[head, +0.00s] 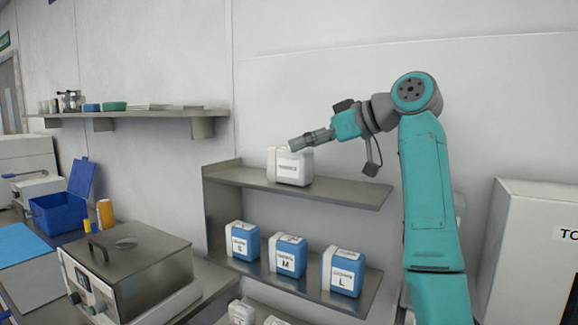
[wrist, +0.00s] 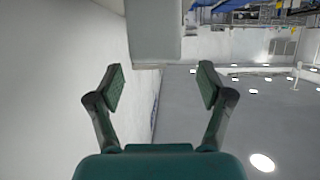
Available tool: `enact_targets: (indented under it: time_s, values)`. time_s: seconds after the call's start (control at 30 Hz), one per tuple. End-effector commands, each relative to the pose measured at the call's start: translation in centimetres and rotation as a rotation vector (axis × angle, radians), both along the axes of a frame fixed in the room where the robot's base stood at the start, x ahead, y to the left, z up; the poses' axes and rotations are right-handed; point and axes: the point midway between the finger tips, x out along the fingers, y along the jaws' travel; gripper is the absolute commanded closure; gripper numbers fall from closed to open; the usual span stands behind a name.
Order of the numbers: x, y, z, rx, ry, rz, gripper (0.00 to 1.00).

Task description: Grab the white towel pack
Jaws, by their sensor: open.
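The white towel pack (head: 291,168) stands upright on the top shelf of the metal rack, with a dark printed label on its front that is too small to read. My gripper (head: 297,144) is at the pack's top edge in the head view and overlaps its upper right part. In the wrist view my gripper (wrist: 161,82) is open, its two fingers apart with nothing between them. A pale block, which looks like the pack (wrist: 153,30), lies just beyond the fingertips at the top of that view. I cannot tell whether they touch.
The top shelf (head: 345,192) is bare right of the pack. Blue and white packs marked S (head: 243,241), M (head: 288,257) and L (head: 343,272) stand on the shelf below. The wall is close behind. A metal-lidded device (head: 130,265) stands at lower left.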

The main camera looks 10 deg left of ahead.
Motion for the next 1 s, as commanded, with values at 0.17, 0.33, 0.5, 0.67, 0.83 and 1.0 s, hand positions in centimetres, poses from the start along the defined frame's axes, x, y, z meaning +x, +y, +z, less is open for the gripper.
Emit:
enact_targets:
  time_s: [0.17, 0.33, 0.5, 0.67, 0.83, 1.0]
  values:
    - [0.4, 1.0, -0.5, 0.000, 0.002, 0.001, 0.21]
    - [1.4, 3.0, -1.4, 0.000, 0.002, 0.002, 0.21]
    - [2.0, 4.4, -2.0, 0.000, 0.001, 0.000, 0.21]
    - [2.0, 4.4, -2.0, 0.000, 0.000, -0.001, 0.21]
    - [2.0, 4.4, -2.0, 0.000, 0.000, -0.001, 0.51]
    - [2.0, 4.4, -2.0, 0.000, 0.000, 0.000, 0.90]
